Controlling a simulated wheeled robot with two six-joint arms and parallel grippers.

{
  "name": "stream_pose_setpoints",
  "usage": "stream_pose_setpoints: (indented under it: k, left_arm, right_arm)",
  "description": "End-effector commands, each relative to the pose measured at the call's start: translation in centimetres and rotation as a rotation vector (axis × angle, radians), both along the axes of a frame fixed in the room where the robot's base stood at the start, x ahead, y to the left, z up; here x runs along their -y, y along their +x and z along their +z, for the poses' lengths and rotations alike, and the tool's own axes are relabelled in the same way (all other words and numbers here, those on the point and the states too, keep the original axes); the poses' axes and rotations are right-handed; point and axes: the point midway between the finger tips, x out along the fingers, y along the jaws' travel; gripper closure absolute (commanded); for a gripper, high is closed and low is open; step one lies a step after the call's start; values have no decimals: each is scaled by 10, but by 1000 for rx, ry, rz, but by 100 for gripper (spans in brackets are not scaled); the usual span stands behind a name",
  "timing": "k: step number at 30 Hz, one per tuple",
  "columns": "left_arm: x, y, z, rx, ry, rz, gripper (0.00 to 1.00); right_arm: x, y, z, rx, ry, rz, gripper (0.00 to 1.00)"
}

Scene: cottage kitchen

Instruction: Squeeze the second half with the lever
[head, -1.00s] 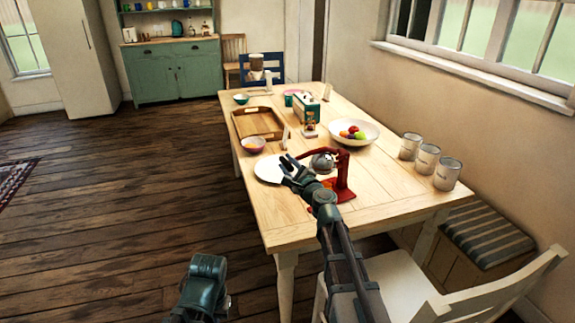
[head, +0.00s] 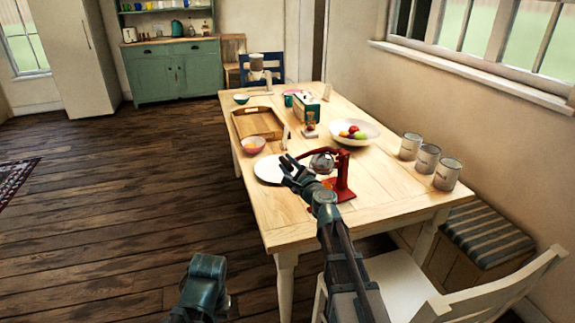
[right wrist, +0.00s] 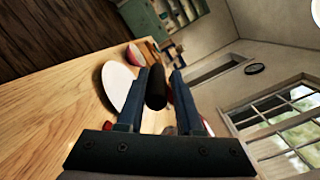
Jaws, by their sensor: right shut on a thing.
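The red lever press (head: 343,180) stands on the wooden table near its front, with a silver rounded part (head: 322,162) under its red arm. My right gripper (head: 287,166) is at the left end of that arm, above the table. In the right wrist view its two fingers (right wrist: 156,88) are shut on the lever's dark handle (right wrist: 156,95). A little orange (head: 326,184) shows low at the press, mostly hidden behind my right gripper and arm, so I cannot tell how the fruit half sits. My left gripper is not in view; only part of my left arm shows at the bottom.
A white plate (head: 268,170) lies left of the press, with a pink bowl (head: 253,145) behind it. A wooden tray (head: 238,127), a fruit bowl (head: 371,137) and several cans (head: 427,158) stand farther off. The table's front right is clear. A white chair (head: 500,287) is close in front.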

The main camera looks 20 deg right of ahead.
Motion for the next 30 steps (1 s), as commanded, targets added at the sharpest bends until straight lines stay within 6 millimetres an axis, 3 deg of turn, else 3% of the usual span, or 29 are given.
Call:
stream_pose_setpoints:
  k: [20, 26, 30]
  left_arm:
    - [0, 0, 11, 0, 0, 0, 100]
    - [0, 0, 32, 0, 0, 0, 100]
    - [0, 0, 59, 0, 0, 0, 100]
  right_arm:
    - [1, 0, 11, -7, 40, 0, 100]
    - [5, 0, 32, -20, 116, -1, 100]
    - [12, 2, 60, -40, 222, -1, 100]
